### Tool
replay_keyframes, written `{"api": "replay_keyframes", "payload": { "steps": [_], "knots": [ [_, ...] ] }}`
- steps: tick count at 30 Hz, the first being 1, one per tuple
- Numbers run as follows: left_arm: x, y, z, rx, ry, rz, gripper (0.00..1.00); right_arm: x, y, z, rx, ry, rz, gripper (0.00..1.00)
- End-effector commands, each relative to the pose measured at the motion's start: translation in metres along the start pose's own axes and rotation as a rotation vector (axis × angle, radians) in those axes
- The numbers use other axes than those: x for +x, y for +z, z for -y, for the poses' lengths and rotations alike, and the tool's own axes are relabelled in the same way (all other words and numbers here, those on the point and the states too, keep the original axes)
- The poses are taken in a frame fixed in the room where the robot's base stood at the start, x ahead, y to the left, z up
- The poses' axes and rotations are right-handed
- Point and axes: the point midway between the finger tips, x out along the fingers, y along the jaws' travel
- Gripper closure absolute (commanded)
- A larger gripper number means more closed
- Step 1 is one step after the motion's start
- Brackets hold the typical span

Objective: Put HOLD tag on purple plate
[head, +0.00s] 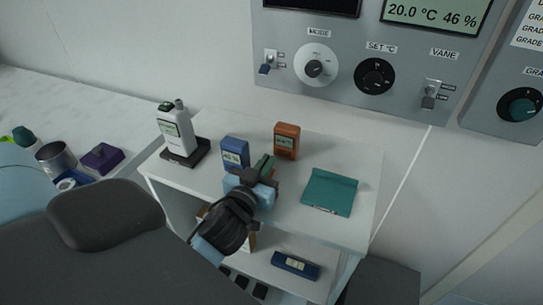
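My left gripper (264,173) is over the front of the small white shelf unit, just in front of a blue device with a display (235,152). No tag with a readable HOLD shows. My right gripper is not in view.
On the shelf top (290,207) stand a white bottle-shaped device (176,131) on a black base, an orange device (286,140) and a teal clipboard-like item (330,192). A dark blue device (296,265) lies on the lower shelf. A metal cup (56,160) stands at left.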

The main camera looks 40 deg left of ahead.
Motion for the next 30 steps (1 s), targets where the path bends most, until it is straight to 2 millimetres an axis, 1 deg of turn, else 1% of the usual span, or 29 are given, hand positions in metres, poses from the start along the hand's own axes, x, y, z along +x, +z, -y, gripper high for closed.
{"api": "replay_keyframes", "payload": {
  "steps": [2, 6, 10, 14, 15, 19, 20, 27, 30],
  "knots": [
    [-0.005, 0.003, -0.001, 0.001, 0.0, -0.001, 1.0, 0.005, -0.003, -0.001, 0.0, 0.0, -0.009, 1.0],
    [-0.006, 0.001, -0.001, 0.0, -0.002, -0.003, 1.0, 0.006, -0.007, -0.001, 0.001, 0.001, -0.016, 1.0],
    [-0.005, 0.001, -0.001, -0.001, -0.002, -0.003, 1.0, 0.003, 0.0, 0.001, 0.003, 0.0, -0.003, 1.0],
    [-0.005, 0.005, -0.001, -0.002, -0.002, -0.001, 1.0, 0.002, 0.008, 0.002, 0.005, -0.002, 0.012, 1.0],
    [-0.005, 0.005, -0.001, -0.002, -0.002, -0.002, 0.93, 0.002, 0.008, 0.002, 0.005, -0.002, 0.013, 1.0],
    [-0.005, 0.004, -0.001, -0.001, -0.002, -0.003, 0.76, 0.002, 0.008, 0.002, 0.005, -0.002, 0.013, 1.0],
    [-0.005, 0.004, -0.001, -0.001, -0.002, -0.003, 0.73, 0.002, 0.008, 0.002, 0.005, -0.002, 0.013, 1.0],
    [-0.005, 0.004, -0.001, -0.001, -0.002, -0.003, 0.73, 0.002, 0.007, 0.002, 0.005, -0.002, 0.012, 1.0],
    [-0.005, -0.001, -0.001, 0.0, -0.001, -0.005, 0.73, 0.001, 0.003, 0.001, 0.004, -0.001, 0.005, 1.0]
  ]
}}
